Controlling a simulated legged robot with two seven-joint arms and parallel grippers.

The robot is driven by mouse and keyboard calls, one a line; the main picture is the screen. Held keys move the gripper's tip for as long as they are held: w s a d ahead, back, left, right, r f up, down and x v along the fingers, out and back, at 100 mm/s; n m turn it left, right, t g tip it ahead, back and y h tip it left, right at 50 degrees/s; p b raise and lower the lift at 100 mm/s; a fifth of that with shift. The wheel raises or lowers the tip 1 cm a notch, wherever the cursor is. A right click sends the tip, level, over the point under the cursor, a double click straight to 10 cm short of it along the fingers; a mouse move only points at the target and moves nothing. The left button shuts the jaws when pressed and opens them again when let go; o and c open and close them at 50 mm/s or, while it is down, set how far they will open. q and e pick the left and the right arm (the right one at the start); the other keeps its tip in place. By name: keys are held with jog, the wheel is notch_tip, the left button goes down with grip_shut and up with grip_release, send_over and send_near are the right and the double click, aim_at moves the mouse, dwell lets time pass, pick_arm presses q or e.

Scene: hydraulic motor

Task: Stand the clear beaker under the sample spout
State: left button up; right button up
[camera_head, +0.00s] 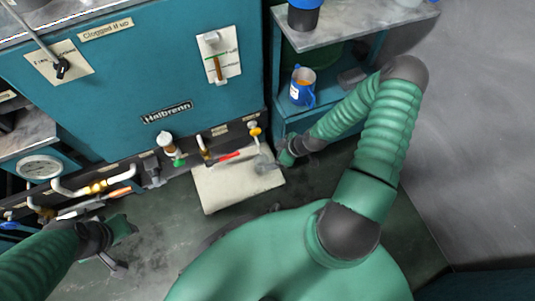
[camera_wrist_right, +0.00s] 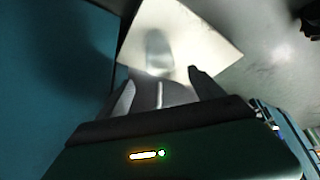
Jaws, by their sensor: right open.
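A clear beaker (camera_head: 265,164) stands at the right part of a pale mat (camera_head: 225,192) on the floor in front of the teal machine. It also shows faintly in the right wrist view (camera_wrist_right: 158,48), beyond the fingertips. My right gripper (camera_head: 279,160) is just right of the beaker in the head view. In the right wrist view its fingers (camera_wrist_right: 160,88) are spread, with nothing visibly held. Small taps line the machine's lower edge; one with a yellow top (camera_head: 255,133) is just above the beaker in the picture. I cannot tell which is the sample spout. My left gripper (camera_head: 120,247) is at lower left.
A blue jug (camera_head: 302,88) stands on the shelf of a teal bench at right. Pipes and a gauge (camera_head: 39,168) are at left.

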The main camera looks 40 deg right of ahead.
jog(key=s+a+r+m+h, duration=0.1)
jog(key=a+r+m, duration=0.1)
jog(key=r, duration=0.6)
jog(key=s+a+r+m+g+h, duration=0.1)
jog(key=a+r, duration=0.3)
jog(key=r, duration=0.5)
jog(key=s+a+r+m+g+h, duration=0.1)
jog(key=s+a+r+m, duration=0.1)
jog(key=r, duration=0.6)
jog(key=shift+s+a+r+m, duration=0.35)
jog(key=shift+a+m, duration=0.25)
jog(key=shift+a, duration=0.5)
